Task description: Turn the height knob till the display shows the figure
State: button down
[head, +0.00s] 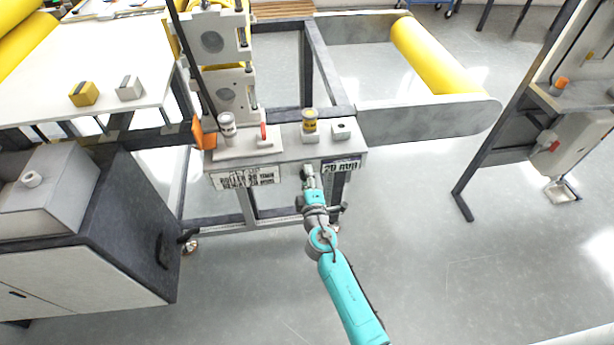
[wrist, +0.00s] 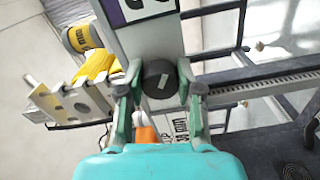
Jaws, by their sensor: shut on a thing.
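The height knob (wrist: 160,78) is a dark round knob with a pale mark on its face, in the middle of the wrist view. My gripper (wrist: 160,91) has one finger on each side of it and is shut on it. In the head view my gripper (head: 309,178) is at the front face of the machine, between two labels, and mostly hides the knob. A purple-edged panel (wrist: 148,10) with dark characters is cut off at the top of the wrist view. I cannot read a display figure.
A grey cabinet (head: 90,235) stands left.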

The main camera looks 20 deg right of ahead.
dwell(0.4)
jog(key=c, duration=0.7)
grip_release()
jog(key=shift+c, duration=0.2)
jog(key=v, duration=1.2)
